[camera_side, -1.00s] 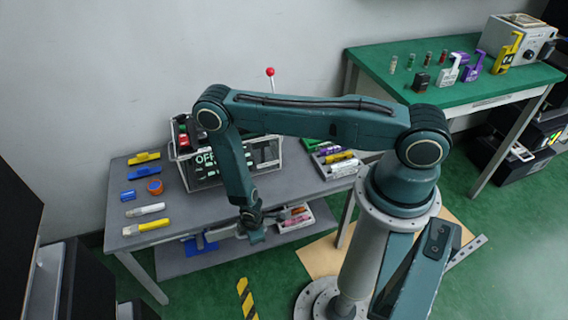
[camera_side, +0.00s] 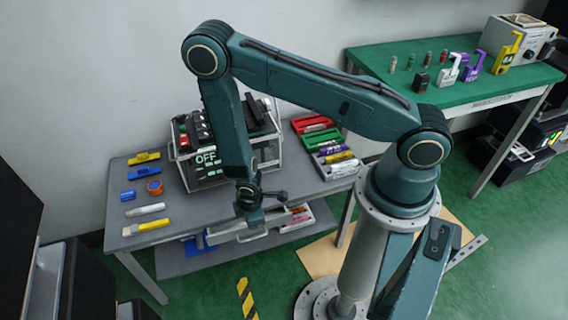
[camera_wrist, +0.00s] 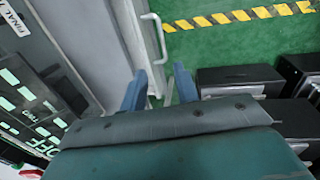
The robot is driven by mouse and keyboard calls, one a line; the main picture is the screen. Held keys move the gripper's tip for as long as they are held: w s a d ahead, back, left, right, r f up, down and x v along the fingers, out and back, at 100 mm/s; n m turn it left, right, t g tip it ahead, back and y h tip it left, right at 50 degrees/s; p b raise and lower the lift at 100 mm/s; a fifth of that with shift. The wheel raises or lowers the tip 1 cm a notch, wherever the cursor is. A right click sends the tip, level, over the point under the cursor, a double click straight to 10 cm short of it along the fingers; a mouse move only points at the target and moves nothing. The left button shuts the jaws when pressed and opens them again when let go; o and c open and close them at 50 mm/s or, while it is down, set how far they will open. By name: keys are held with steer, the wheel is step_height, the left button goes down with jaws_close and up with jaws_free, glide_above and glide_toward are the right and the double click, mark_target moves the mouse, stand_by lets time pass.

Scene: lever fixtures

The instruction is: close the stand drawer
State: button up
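The stand drawer (camera_side: 298,217) sticks out below the front edge of the grey table in the side view, with several small coloured items inside. Its pale front panel and bar handle (camera_wrist: 163,38) show in the wrist view. My gripper (camera_side: 252,222) points down at the drawer's front, in front of the table. In the wrist view my gripper (camera_wrist: 161,70) has its two blue fingers apart with nothing between them that I can see held. One finger lies on the drawer side and the other over the floor side. Whether they touch the drawer is unclear.
The grey table (camera_side: 185,228) carries a case marked OFF (camera_side: 195,165), several tools at the left and coloured trays (camera_side: 317,125) at the right. A green bench (camera_side: 430,95) stands at the back right. Black boxes (camera_wrist: 240,80) stand on the floor.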

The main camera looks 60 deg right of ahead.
steer(key=w+r+m, duration=0.1)
steer(key=w+r, duration=0.1)
steer(key=r, duration=0.7)
steer(key=w+r+m, duration=0.2)
steer(key=r, duration=0.7)
steer(key=shift+w+d+r+t+y, duration=0.25)
steer(key=shift+r+t+y, duration=0.05)
steer(key=shift+t+y, duration=0.1)
steer(key=shift+f, duration=0.15)
jaws_close()
steer(key=s+f+n+h, duration=0.1)
steer(key=s+f+n, duration=0.4)
steer(key=f+n, duration=0.5)
steer(key=s+a+f+n+h, duration=0.1)
steer(key=s+f+n, duration=0.4)
steer(key=f+n, duration=0.5)
steer(key=shift+a+n+t, duration=0.15)
steer(key=shift+n+t, duration=0.25)
